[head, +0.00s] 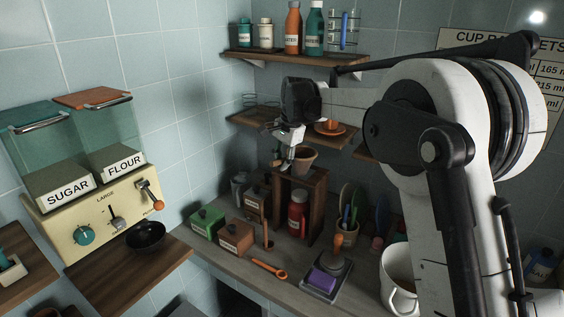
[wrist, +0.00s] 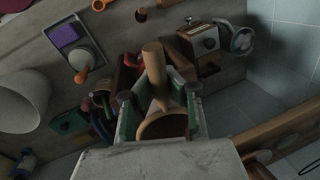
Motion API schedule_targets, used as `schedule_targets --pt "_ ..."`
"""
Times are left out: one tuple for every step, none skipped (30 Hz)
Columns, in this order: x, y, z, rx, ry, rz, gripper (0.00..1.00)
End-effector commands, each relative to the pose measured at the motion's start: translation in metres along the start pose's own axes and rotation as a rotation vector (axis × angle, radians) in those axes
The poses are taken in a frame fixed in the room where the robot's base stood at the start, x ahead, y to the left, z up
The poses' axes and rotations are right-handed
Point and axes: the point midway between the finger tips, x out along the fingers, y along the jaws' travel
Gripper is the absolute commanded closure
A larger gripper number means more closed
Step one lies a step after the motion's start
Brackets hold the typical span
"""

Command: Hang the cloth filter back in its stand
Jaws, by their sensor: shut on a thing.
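My gripper (head: 284,163) is shut on the wooden handle of the cloth filter. In the wrist view, the handle (wrist: 154,72) runs between my two fingers (wrist: 157,112), and the filter's brown round rim (wrist: 163,126) shows close to the palm. In the head view, the brown filter bag (head: 304,159) shows just right of my fingers, at the top of the wooden stand (head: 318,190). I cannot tell whether the bag touches the stand or is clear of it. My fingers hide part of the handle.
A red jar (head: 298,213) stands within the stand's frame. Wooden and green boxes (head: 207,221) crowd the left, and a cup of utensils (head: 346,236) stands at right. A shelf with an orange cup (head: 329,128) is close behind. An orange spoon (head: 268,268) lies in front.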

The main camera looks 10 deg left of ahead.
Motion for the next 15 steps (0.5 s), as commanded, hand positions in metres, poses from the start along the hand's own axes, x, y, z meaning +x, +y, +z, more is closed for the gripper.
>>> schedule_targets --pt "0.003 0.001 0.000 0.000 0.000 0.000 1.00" --pt "0.005 0.001 0.000 0.000 0.000 0.000 1.00" --pt "0.006 0.001 0.000 0.000 0.000 0.000 1.00" --pt "0.007 0.002 0.000 0.000 0.000 0.000 1.00" --pt "0.009 0.002 0.000 0.000 0.000 0.000 1.00" --pt "0.010 0.002 0.000 0.000 0.000 0.000 1.00" --pt "0.012 0.002 0.000 0.000 0.000 0.000 1.00" --pt "0.013 0.003 0.000 0.000 0.000 0.000 1.00" --pt "0.015 0.003 -0.001 0.000 0.000 0.000 1.00" --pt "0.016 0.003 -0.001 0.000 0.000 0.000 1.00" --pt "0.017 0.004 -0.001 0.000 0.000 0.000 1.00" --pt "0.019 0.004 -0.001 0.000 0.000 0.000 1.00" --pt "0.020 0.004 -0.001 0.000 0.000 0.000 1.00" --pt "0.021 0.004 -0.001 0.000 0.000 0.000 1.00" --pt "0.023 0.005 -0.001 0.000 0.000 0.000 1.00"
